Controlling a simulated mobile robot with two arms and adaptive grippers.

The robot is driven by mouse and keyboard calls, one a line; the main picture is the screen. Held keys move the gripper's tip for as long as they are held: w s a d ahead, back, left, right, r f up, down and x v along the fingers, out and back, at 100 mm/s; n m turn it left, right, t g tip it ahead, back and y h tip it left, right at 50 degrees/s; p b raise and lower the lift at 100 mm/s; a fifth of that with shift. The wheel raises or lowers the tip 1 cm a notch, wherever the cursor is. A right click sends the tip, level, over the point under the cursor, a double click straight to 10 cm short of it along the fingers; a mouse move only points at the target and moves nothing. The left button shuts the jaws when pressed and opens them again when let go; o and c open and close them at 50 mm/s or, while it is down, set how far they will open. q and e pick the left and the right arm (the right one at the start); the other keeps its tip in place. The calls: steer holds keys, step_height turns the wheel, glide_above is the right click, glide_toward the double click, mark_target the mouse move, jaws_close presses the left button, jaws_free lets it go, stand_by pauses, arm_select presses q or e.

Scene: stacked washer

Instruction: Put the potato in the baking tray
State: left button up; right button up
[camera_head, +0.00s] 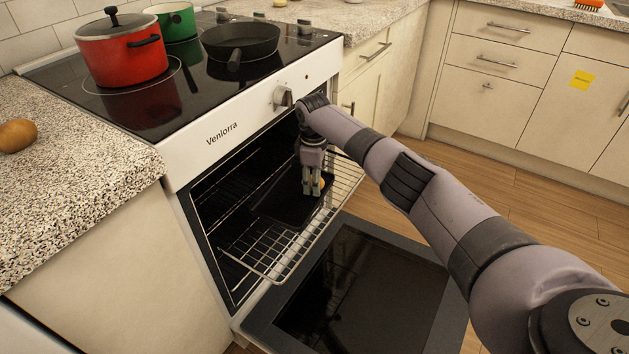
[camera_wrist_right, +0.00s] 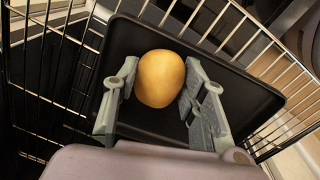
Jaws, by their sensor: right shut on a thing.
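The potato (camera_wrist_right: 161,78) is yellow-brown and oval. In the wrist view it lies between the two fingers of my right gripper (camera_wrist_right: 160,100), which is shut on it, with the dark baking tray (camera_wrist_right: 240,88) directly below. I cannot tell whether the potato touches the tray's floor. In the head view my right gripper (camera_head: 313,190) points down inside the open oven, over the black tray (camera_head: 270,205) on the wire rack. Only a small orange-yellow bit of the potato (camera_head: 322,184) shows beside the fingers. My left gripper is not in view.
The oven rack (camera_head: 262,258) is pulled partly out above the lowered oven door (camera_head: 360,290). The stove above holds a red pot (camera_head: 120,50), a green pot (camera_head: 174,22) and a black pan (camera_head: 240,40). A brown round item (camera_head: 17,135) lies on the left counter.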

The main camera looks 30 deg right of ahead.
steer(key=shift+f, duration=0.2)
steer(key=o, duration=1.2)
steer(key=shift+r, duration=0.1)
step_height(320, 180, up, 3)
steer(key=shift+r+p, duration=0.15)
steer(key=shift+p, duration=0.45)
step_height(320, 180, up, 4)
steer(key=shift+s+a+f+p, duration=0.1)
steer(key=shift+f+p, duration=0.1)
steer(key=shift+p, duration=0.2)
steer(key=shift+r, duration=0.45)
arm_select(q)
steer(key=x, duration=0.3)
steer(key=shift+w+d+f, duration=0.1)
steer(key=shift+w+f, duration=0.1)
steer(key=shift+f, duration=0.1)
